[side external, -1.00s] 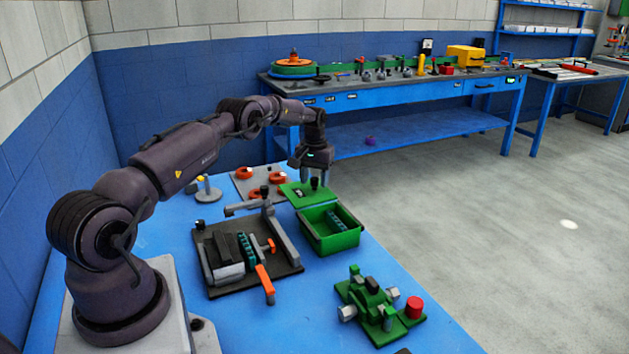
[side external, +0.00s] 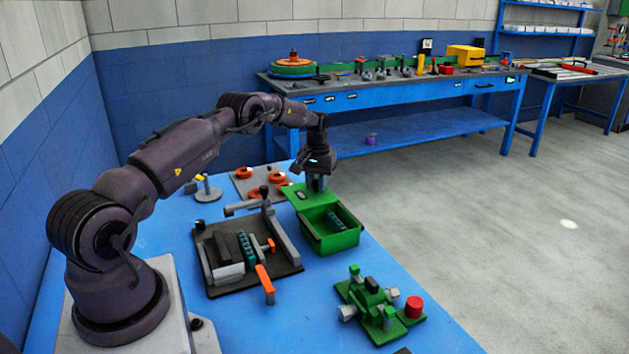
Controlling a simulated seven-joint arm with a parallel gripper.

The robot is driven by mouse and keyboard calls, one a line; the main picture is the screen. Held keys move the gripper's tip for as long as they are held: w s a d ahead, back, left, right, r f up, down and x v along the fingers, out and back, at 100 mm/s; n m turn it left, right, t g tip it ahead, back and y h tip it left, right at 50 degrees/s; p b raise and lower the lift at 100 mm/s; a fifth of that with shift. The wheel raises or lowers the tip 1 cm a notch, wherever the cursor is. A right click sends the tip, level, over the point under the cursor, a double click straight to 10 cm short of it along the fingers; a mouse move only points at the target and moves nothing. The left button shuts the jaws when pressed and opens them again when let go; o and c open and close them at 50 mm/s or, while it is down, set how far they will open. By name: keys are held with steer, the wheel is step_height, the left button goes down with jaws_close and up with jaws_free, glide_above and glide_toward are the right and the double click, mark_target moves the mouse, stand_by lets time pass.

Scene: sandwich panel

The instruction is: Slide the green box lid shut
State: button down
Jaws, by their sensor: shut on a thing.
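The green box (side external: 345,241) stands on the blue table, with its open top facing up. A dark and teal strip-like item (side external: 334,220) shows inside it. The green lid (side external: 297,197) is slid back off the box toward the far side, so most of the opening is uncovered. My gripper (side external: 317,186) points down at the right part of the lid and is shut on the lid's knob, which it hides. The exact finger contact is too small to see.
A dark fixture board with a grey bar and orange handle (side external: 264,279) lies left of the box. A green clamp device with a red knob (side external: 414,307) stands in front. A grey plate with orange rings (side external: 243,172) lies behind left. Bare blue table (side external: 300,310) shows between.

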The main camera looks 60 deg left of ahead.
steer(key=d, duration=1.2)
steer(key=shift+w+d, duration=0.1)
steer(key=shift+d, duration=0.3)
steer(key=c, duration=1.1)
jaws_free()
steer(key=shift+o, duration=0.8)
steer(key=shift+a, duration=0.15)
step_height(320, 180, up, 13)
